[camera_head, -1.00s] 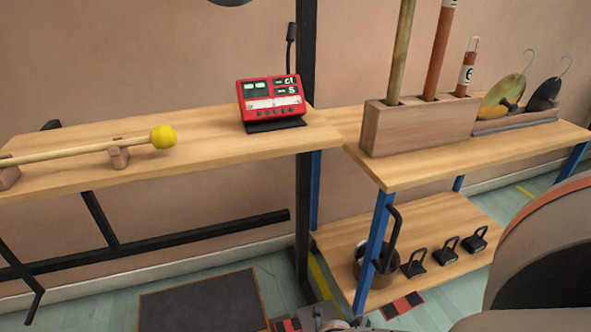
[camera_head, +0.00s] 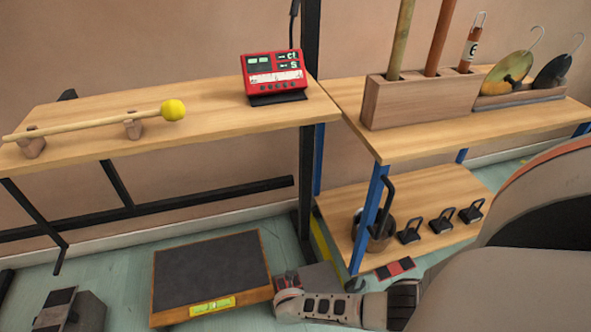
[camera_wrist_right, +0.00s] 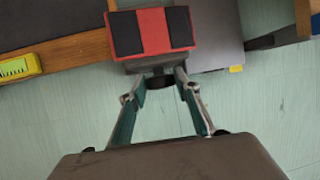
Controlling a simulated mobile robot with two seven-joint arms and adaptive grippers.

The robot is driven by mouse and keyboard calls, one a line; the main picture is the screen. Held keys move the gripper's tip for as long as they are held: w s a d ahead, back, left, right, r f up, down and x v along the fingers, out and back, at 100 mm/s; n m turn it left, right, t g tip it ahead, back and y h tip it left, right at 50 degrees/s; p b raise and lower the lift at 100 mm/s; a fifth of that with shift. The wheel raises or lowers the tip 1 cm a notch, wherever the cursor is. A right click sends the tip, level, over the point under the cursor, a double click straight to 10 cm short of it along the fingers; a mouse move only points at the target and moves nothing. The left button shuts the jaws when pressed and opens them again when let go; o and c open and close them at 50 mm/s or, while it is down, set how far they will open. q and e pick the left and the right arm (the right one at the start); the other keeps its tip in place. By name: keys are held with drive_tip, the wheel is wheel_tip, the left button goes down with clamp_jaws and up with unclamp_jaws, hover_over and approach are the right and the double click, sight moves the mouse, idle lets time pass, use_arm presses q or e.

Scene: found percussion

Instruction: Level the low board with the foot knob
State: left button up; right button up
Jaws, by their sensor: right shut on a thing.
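The low board (camera_head: 212,265) has a dark top and wooden edges and lies near the floor in the head view. A yellow spirit level (camera_head: 212,306) sits on its front edge, and also shows in the wrist view (camera_wrist_right: 20,67); I cannot read its bubble. My right gripper (camera_wrist_right: 160,82) is shut on the dark foot knob (camera_wrist_right: 161,84), below a red block with black pads (camera_wrist_right: 152,32). In the head view my right arm reaches the board's front right corner, and its fingertips and the knob are hard to make out. My left gripper is not in view.
A bench (camera_head: 225,112) above holds a mallet (camera_head: 100,122) and a red device (camera_head: 274,75). The shelf (camera_head: 440,192) at right holds several black-handled pieces. Bare floor shows around the board.

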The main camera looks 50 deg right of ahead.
drive_tip(key=shift+a+f+g+h+b, duration=0.15)
drive_tip(key=shift+a+g+h+b, duration=0.15)
drive_tip(key=shift+g+h, duration=0.35)
drive_tip(key=shift+s, duration=0.1)
drive_tip(key=o, duration=1.1)
drive_tip(key=shift+d, duration=0.1)
drive_tip(key=v, duration=0.7)
drive_tip(key=shift+a+r, duration=0.2)
drive_tip(key=shift+a, duration=0.05)
